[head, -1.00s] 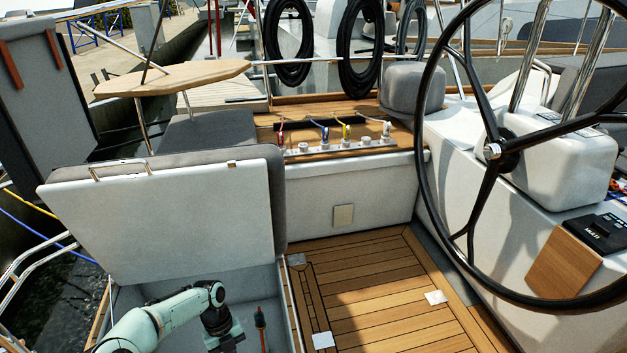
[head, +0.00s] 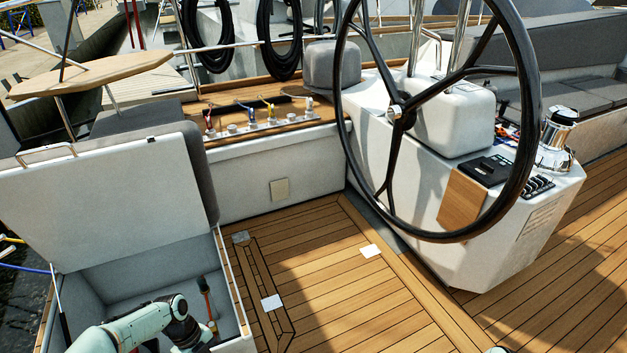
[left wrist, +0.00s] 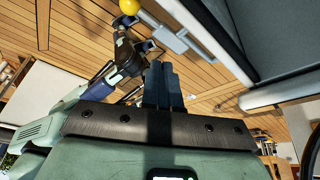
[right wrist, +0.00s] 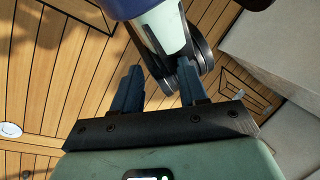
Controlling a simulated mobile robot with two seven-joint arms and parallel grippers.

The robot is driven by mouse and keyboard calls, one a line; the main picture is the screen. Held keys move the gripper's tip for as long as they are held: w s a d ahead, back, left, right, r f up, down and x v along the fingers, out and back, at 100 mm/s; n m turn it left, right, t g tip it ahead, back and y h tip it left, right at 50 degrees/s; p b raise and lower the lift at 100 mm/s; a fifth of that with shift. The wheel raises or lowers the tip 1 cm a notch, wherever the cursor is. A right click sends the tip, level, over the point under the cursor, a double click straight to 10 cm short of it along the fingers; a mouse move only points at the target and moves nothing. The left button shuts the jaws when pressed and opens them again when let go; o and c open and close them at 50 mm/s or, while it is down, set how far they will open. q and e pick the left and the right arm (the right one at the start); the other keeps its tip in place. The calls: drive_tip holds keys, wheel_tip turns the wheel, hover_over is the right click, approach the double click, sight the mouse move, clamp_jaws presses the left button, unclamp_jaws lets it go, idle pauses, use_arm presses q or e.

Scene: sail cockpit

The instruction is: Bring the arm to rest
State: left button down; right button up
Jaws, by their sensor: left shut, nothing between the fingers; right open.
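My left arm (head: 135,325) reaches in from the lower left of the head view, over the open locker (head: 237,295). Its dark wrist shows at the picture's bottom edge. In the left wrist view my left gripper (left wrist: 163,68) has its fingers together with nothing between them. In the right wrist view my right gripper (right wrist: 160,78) has its fingers apart and holds nothing. Teak deck shows beyond it. I cannot make out the right gripper in the head view.
The locker lid (head: 110,195) stands raised. A slim upright tool (head: 206,300) stands in the locker beside my left wrist. The steering wheel (head: 345,110) and white console (head: 400,190) stand to the right. The teak floor (head: 330,260) between is largely clear.

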use_arm(q)
drive_tip(key=s+d+f+n+h+p, duration=0.1)
drive_tip(key=s+d+f+n+p, duration=0.1)
drive_tip(key=s+d+n+p, duration=0.35)
drive_tip(key=s+d+f+n+h+p, duration=0.1)
drive_tip(key=s+d+f+n+p, duration=0.1)
drive_tip(key=s+d+n, duration=0.45)
drive_tip(key=s+d+r+n+t+y+p, duration=0.1)
drive_tip(key=s+n+p, duration=0.4)
drive_tip(key=s+n, duration=0.7)
wheel_tip(320, 180, up, 2)
drive_tip(key=d+n, duration=0.1)
drive_tip(key=n, duration=0.4)
drive_tip(key=shift+d+r+t+y+p, duration=0.15)
drive_tip(key=shift+d+t+y+p, duration=0.15)
use_arm(e)
wheel_tip(320, 180, up, 14)
drive_tip(key=a+g, duration=0.1)
drive_tip(key=shift+s+a+f, duration=0.2)
drive_tip(key=shift+s+f, duration=0.05)
drive_tip(key=shift+s, duration=0.2)
use_arm(q)
drive_tip(key=shift+s, duration=0.15)
